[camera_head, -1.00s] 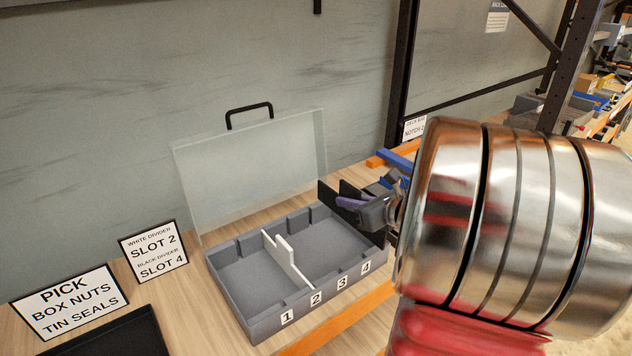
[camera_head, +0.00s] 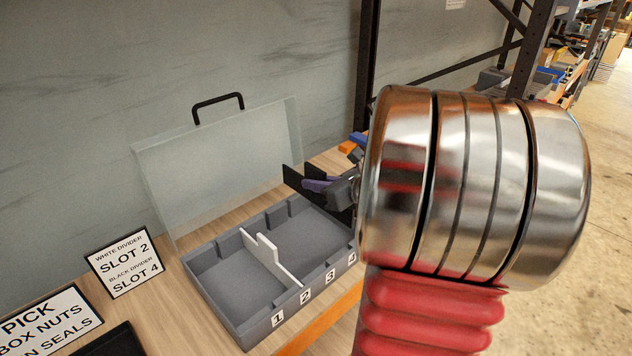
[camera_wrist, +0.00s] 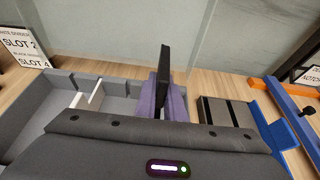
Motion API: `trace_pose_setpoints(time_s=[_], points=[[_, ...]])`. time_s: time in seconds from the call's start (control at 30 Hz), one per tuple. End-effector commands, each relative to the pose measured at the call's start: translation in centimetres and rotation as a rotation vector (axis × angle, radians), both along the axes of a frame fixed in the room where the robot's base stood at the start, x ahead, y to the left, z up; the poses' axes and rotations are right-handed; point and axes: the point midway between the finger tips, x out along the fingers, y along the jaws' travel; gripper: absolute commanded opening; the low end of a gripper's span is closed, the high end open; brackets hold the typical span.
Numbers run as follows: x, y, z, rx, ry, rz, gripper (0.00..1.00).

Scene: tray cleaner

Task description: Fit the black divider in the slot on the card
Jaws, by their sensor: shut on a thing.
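The black divider (camera_head: 294,180) is held in my gripper (camera_head: 322,186) above the right end of the grey tray (camera_head: 229,325), near the number 4 label. In the wrist view the black divider (camera_wrist: 165,65) stands upright between the purple fingers of my gripper (camera_wrist: 160,95). The tray front carries labels 1 to 4. The white divider (camera_head: 272,259) stands across the tray at about label 2. The card (camera_head: 124,262) reads white divider slot 2, black divider slot 4. My arm hides the tray's right end, so I cannot tell whether the divider touches it.
A clear lid (camera_head: 220,165) with a black handle stands open behind the tray. A sign (camera_head: 48,325) reading PICK BOX NUTS TIN SEALS stands at the lower left. A blue and orange stand (camera_wrist: 285,120) and a dark ribbed block (camera_wrist: 228,112) lie right of the gripper.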

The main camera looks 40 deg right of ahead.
Motion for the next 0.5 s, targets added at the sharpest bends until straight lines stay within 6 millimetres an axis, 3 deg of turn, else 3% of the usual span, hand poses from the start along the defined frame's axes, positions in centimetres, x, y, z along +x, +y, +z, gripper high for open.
trace_pose_setpoints(time_s=[0.5], points=[[-0.1,-0.1,-3.5,0.004,0.001,-0.004,0.0]])
